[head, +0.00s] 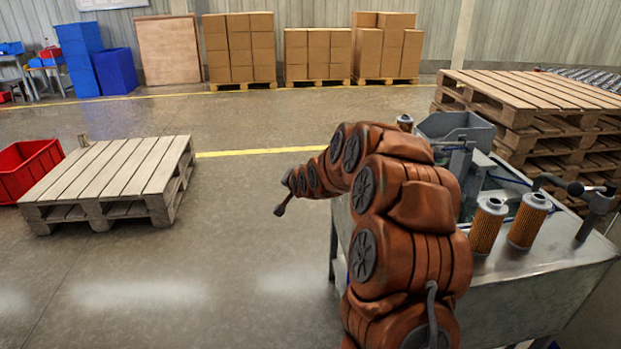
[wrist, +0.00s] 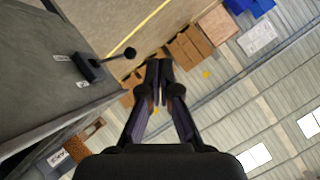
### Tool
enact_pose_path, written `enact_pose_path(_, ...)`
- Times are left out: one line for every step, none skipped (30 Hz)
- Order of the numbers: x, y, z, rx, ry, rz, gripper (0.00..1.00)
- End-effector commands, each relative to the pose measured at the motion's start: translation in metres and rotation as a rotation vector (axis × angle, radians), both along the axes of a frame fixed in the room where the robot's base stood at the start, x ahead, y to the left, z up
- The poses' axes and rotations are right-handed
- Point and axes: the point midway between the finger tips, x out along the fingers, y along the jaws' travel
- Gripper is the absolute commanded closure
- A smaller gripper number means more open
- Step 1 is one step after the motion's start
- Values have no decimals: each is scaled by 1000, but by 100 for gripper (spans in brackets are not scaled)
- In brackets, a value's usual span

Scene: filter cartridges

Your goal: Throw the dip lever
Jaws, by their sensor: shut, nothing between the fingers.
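The dip lever (wrist: 112,60) shows in the wrist view, upper left. It has a black base on a grey panel (wrist: 40,70) and a thin rod ending in a dark ball. Two small white labels sit on the panel near its base. My gripper (wrist: 158,68) is shut and empty, with its dark fingers close together. In the picture its tips lie just right of and below the ball, and a gap shows between them. In the head view my arm reaches left past the bench; I cannot clearly tell the lever from my gripper there.
The metal bench (head: 540,270) stands at right with filter cartridges (head: 488,226) and a grey bin (head: 455,127) on it. Stacked pallets (head: 520,92) are behind it. A low pallet (head: 115,175) and a red crate (head: 28,168) are at left. The floor between is clear.

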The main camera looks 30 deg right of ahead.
Motion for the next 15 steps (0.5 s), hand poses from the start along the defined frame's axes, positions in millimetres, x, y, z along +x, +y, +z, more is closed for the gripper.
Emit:
enact_pose_path(11,-18,-16,14,-41,-32,100)
enact_pose_path(18,-29,-19,21,-75,-51,100)
enact_pose_path(25,-42,-25,34,-114,-75,100)
enact_pose_path(31,-53,-28,40,-148,-91,100)
enact_pose_path(35,-64,-32,50,-178,-108,100)
enact_pose_path(41,-78,-39,60,-217,-130,100)
enact_pose_path(44,-88,-43,65,-248,-145,100)
enact_pose_path(47,-98,-46,72,-278,-158,100)
enact_pose_path(51,-111,-50,78,-318,-176,100)
enact_pose_path(52,-121,-55,83,-343,-189,100)
enact_pose_path(54,-129,-57,87,-370,-199,100)
enact_pose_path(55,-139,-60,92,-402,-211,100)
enact_pose_path(55,-145,-63,95,-420,-218,100)
enact_pose_path(56,-151,-66,99,-437,-225,100)
enact_pose_path(56,-158,-68,101,-459,-232,100)
